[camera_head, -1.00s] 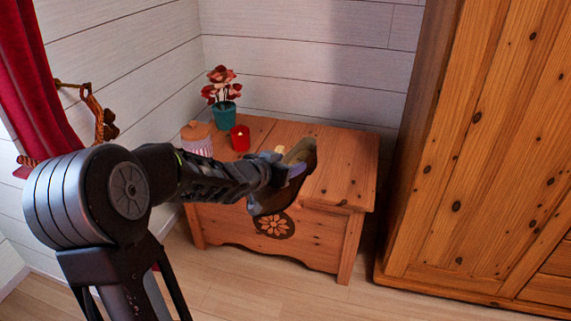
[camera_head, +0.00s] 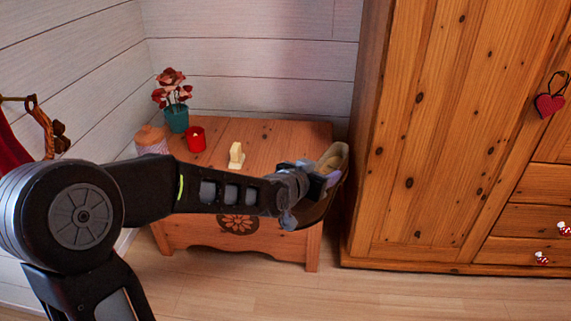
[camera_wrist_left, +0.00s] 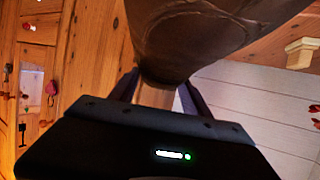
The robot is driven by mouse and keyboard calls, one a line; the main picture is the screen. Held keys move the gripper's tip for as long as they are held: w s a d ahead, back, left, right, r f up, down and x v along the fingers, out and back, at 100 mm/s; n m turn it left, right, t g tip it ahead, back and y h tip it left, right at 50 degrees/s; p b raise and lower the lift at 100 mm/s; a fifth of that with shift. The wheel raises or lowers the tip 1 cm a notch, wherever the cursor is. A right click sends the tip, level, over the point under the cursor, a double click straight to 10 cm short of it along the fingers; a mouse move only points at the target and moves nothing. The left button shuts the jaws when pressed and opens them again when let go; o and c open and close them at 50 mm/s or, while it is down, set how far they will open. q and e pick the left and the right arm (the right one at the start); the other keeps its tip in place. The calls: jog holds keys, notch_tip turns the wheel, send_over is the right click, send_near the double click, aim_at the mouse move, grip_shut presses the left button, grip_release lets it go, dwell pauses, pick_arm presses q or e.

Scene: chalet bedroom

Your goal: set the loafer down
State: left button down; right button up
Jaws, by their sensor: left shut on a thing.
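My left gripper (camera_head: 307,190) is shut on a brown loafer (camera_head: 324,200) with a pale inside. It holds the loafer tilted, in front of the right end of the wooden chest (camera_head: 270,141). Whether the loafer touches the chest cannot be told from the head view. In the left wrist view the loafer (camera_wrist_left: 200,35) fills the upper middle, between the two fingers (camera_wrist_left: 160,92). My right gripper is not in view.
On the chest stand a red candle (camera_head: 195,139), a plant pot with red flowers (camera_head: 176,119), a lidded jar (camera_head: 151,141) and a small cream object (camera_head: 236,155). A tall wooden wardrobe (camera_head: 430,150) stands close at the right. The chest top's back middle is clear.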

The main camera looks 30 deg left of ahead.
pick_arm(q)
jog(key=s+d+m+h, duration=0.2)
jog(key=s+d, duration=0.1)
jog(key=d, duration=1.2)
jog(key=shift+d+r, duration=0.15)
